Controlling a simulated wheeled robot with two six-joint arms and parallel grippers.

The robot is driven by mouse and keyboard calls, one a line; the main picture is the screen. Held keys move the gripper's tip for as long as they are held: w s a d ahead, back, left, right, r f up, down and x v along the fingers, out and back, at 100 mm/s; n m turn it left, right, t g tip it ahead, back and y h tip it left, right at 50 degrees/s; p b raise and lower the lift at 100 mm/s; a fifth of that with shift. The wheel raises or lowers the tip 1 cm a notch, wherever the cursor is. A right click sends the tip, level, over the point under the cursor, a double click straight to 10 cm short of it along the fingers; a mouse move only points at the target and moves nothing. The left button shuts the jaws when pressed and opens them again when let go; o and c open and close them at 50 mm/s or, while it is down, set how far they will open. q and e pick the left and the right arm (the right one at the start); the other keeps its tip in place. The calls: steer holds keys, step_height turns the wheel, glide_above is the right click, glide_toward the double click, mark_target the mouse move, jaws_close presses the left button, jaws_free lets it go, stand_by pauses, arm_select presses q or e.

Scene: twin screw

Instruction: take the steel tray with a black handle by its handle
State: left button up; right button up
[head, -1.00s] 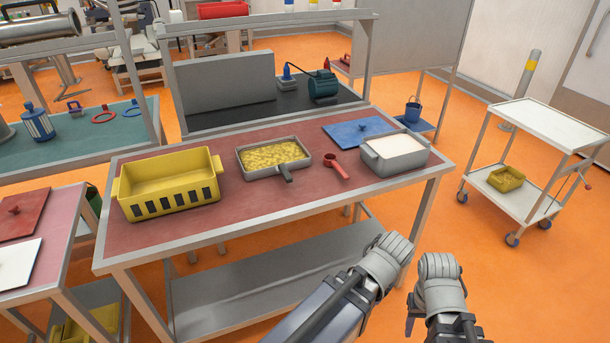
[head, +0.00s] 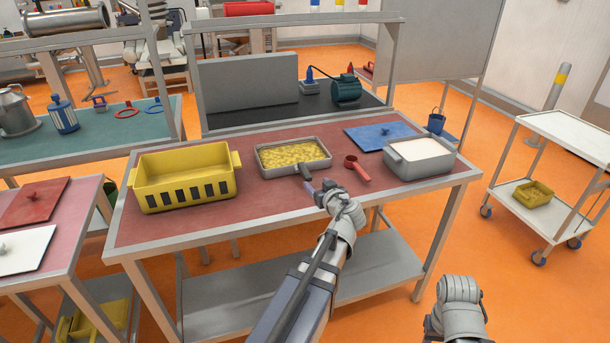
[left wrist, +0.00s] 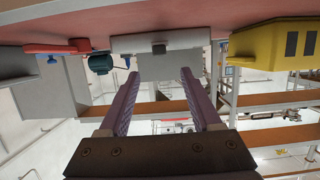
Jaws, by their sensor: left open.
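The steel tray (head: 282,172), filled with yellow pieces, sits on the red top of the middle workbench in the head view. Its dark handle (head: 306,173) sticks out from the front side toward me. My left gripper (head: 322,188) is open and empty, just in front of the handle and slightly right of it, apart from it.
A yellow crate (head: 187,198) stands left of the tray. A red scoop (head: 357,169), a blue lid (head: 372,136) and a grey tub with white contents (head: 418,168) are to the right. The bench's front edge lies under my left arm.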

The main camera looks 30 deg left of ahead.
mark_target(307, 173)
arm_select(q)
steer(key=b+x, duration=0.3)
steer(key=x, duration=1)
steer(key=shift+a+f+b, duration=0.1)
steer(key=shift+b, duration=0.2)
steer(key=c, duration=0.8)
steer(key=shift+c, duration=0.2)
jaws_close()
stand_by(1.2)
steer(key=shift+r, duration=0.25)
